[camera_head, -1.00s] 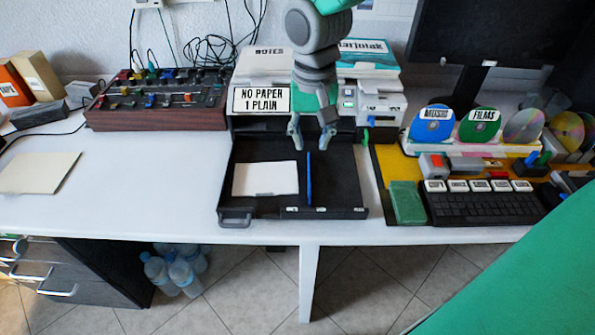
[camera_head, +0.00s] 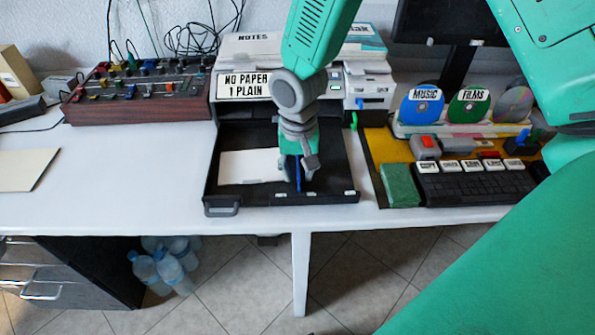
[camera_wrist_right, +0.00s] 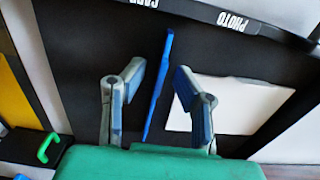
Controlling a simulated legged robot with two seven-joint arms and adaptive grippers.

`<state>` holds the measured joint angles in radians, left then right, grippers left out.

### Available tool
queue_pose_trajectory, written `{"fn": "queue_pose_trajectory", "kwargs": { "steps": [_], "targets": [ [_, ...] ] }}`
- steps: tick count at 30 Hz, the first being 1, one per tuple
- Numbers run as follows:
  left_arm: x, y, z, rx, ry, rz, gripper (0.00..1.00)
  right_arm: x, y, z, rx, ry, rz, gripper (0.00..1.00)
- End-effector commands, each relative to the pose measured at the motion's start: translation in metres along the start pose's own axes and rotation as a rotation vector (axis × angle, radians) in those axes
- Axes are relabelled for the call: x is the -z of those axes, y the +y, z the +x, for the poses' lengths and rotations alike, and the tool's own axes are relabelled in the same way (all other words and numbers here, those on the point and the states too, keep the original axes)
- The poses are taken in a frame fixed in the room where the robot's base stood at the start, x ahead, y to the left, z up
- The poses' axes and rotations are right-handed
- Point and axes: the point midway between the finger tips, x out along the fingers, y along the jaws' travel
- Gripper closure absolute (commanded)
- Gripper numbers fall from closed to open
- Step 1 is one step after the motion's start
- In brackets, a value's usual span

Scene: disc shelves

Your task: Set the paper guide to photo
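The paper guide is a thin blue bar (camera_wrist_right: 158,88) standing in the black open tray (camera_head: 335,172); the white paper (camera_head: 245,167) lies to its left in the head view. In the right wrist view, the guide's far end is nearer the upside-down CARD label (camera_wrist_right: 145,2) than the PHOTO label (camera_wrist_right: 233,20) on the tray's front edge. My right gripper (camera_head: 299,172) is lowered over the tray, open, with one finger on each side of the guide; gaps show on both sides (camera_wrist_right: 160,80). It partly hides the guide in the head view. My left gripper is out of view.
The printer (camera_head: 368,88) with a sign reading NO PAPER 1 PLAIN (camera_head: 244,85) stands behind the tray. A green lever (camera_head: 353,121), green block (camera_head: 400,186) and keyboard (camera_head: 475,183) are to the right. A red-brown mixer (camera_head: 140,107) is left; white desk is free beside the tray.

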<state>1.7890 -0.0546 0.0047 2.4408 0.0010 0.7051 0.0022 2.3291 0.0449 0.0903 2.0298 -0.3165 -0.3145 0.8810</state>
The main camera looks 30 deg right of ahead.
Motion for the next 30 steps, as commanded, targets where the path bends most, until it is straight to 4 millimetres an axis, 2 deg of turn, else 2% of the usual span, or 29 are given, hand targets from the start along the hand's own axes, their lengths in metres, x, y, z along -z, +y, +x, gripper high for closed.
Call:
{"fn": "queue_pose_trajectory", "kwargs": {
  "steps": [5,8,15,23,30],
  "targets": [
    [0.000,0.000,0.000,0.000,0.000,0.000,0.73,0.000,0.000,0.000,0.000,0.000,0.000,0.73],
    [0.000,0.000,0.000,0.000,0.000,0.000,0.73,0.000,0.000,0.000,0.000,0.000,0.000,1.00],
    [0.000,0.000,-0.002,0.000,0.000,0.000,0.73,0.000,-0.003,-0.001,-0.001,0.000,-0.001,1.00],
    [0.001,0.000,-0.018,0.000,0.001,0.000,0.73,0.001,-0.035,-0.002,0.000,0.001,-0.001,1.00],
    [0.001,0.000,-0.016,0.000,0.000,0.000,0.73,0.000,-0.035,0.000,0.001,0.001,0.000,1.00]
  ]
}}
